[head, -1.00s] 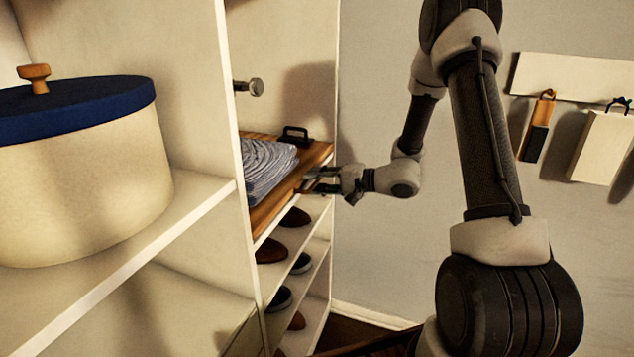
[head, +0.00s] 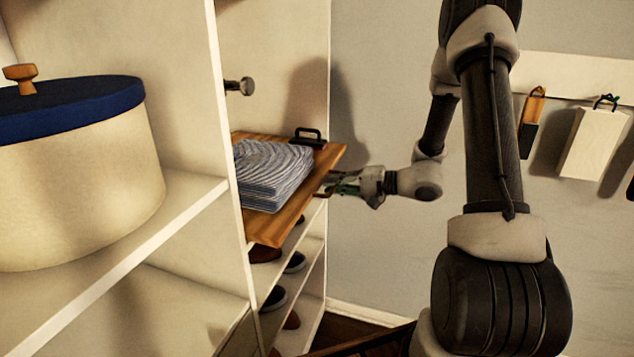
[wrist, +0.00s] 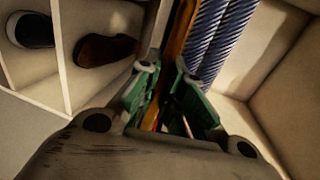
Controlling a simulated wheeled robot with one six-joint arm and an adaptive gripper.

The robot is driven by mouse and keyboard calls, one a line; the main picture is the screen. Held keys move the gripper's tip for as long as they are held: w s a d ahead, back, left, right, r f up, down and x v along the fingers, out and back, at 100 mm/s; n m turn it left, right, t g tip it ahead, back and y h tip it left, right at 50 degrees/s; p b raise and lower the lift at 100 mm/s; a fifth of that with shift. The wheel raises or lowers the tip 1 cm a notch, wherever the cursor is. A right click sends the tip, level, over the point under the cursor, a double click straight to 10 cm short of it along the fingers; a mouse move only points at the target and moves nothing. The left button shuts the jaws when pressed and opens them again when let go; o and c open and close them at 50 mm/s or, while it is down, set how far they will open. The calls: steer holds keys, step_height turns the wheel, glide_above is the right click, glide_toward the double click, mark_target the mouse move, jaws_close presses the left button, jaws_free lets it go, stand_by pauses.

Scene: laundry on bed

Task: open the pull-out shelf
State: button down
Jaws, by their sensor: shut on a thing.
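The pull-out shelf (head: 272,228) is a wooden board in the cabinet, and its front part sticks out past the cabinet's front edge. Folded striped cloth (head: 270,175) lies on it. A black handle (head: 308,137) stands on the board near its far side. My gripper (head: 332,186) is at the board's front edge, shut on the pull-out shelf; the exact grip spot is small and partly hidden in the head view. In the wrist view the green-padded fingers (wrist: 168,98) are close together at the wooden edge, with the striped cloth (wrist: 216,35) beside it.
Shoes (head: 275,298) sit in cubbies below the board. A round cream box (head: 80,185) with a blue lid stands on the left shelf (head: 130,245). Tags (head: 595,143) hang on the wall at right.

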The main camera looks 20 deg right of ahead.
steer(key=f+v, duration=0.2)
steer(key=v, duration=0.8)
steer(key=f+v, duration=0.2)
steer(key=v, duration=0.9)
steer(key=shift+s+d+f, duration=0.25)
steer(key=shift+d, duration=0.1)
steer(key=c, duration=1.5)
jaws_free()
steer(key=shift+c, duration=0.2)
steer(key=v, duration=1.2)
